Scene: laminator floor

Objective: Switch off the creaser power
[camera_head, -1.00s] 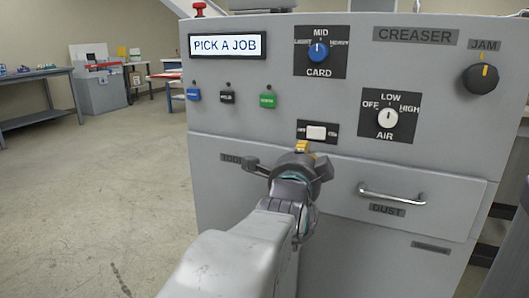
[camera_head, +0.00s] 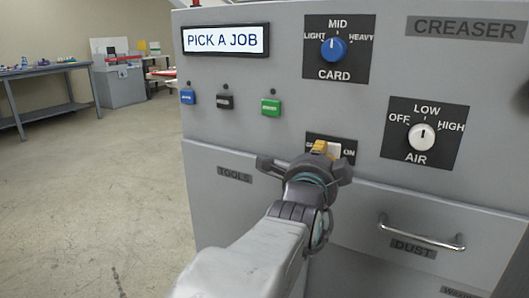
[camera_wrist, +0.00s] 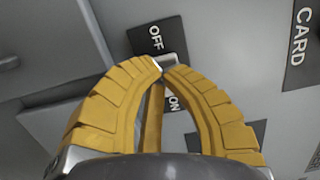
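The power switch (camera_head: 335,150) is a white rocker on a dark plate on the grey creaser front, with ON at its right. The OFF end is partly hidden behind my gripper in the head view. In the wrist view the rocker (camera_wrist: 176,59) shows just past my fingertips, between the OFF and ON labels. My gripper (camera_head: 320,148) has yellow fingers, and its tips (camera_wrist: 164,70) are nearly together with nothing visible held between them. They are at or very near the rocker; contact cannot be told. Which way the rocker is tilted is unclear.
A display (camera_head: 226,40) reads PICK A JOB. Blue, black and green buttons, a blue CARD knob (camera_head: 334,49) and a white AIR knob (camera_head: 422,137) surround the switch. The DUST drawer handle (camera_head: 422,233) sticks out below right. Open floor (camera_head: 80,210) lies left; a table (camera_head: 45,75) stands behind.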

